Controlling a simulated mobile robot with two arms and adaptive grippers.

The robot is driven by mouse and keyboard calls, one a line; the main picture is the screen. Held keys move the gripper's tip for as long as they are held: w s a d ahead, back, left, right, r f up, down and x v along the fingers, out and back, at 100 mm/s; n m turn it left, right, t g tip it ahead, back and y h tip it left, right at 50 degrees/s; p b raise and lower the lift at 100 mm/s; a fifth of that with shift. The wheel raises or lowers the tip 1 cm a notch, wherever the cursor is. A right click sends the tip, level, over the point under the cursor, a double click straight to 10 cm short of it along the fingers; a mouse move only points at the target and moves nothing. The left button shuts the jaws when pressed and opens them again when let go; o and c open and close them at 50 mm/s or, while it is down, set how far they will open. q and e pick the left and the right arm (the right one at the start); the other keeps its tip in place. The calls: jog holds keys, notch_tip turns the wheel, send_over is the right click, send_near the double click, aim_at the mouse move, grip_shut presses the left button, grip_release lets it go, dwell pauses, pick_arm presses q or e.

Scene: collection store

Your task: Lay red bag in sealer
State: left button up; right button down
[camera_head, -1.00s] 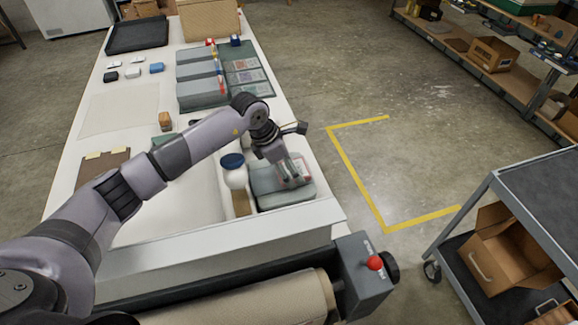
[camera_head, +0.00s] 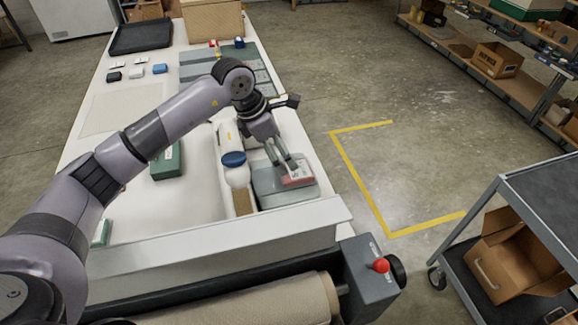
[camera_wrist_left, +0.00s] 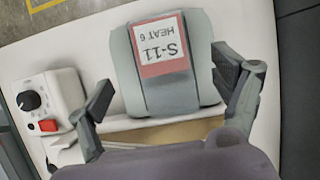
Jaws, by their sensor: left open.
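A grey-green, soft-cornered package (camera_head: 272,188) with a red panel and white label lies near the front right of the white table. In the left wrist view the label on the package (camera_wrist_left: 165,85) reads S-11 HEAT 6, upside down. My left gripper (camera_head: 283,166) points down over it. In the wrist view my left gripper's fingers (camera_wrist_left: 165,95) are spread, one on each side of the package; contact is not clear. A white unit (camera_wrist_left: 50,100) with a black knob and red switch, perhaps the sealer, stands beside the left finger. My right gripper is out of view.
A green box (camera_head: 167,164) lies farther left. A roller machine with a red button (camera_head: 381,265) borders the table's front. A grey cart (camera_head: 541,194) stands at right.

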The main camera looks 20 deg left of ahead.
pick_arm(q)
jog(key=shift+b+v, duration=0.5)
jog(key=shift+v, duration=1.8)
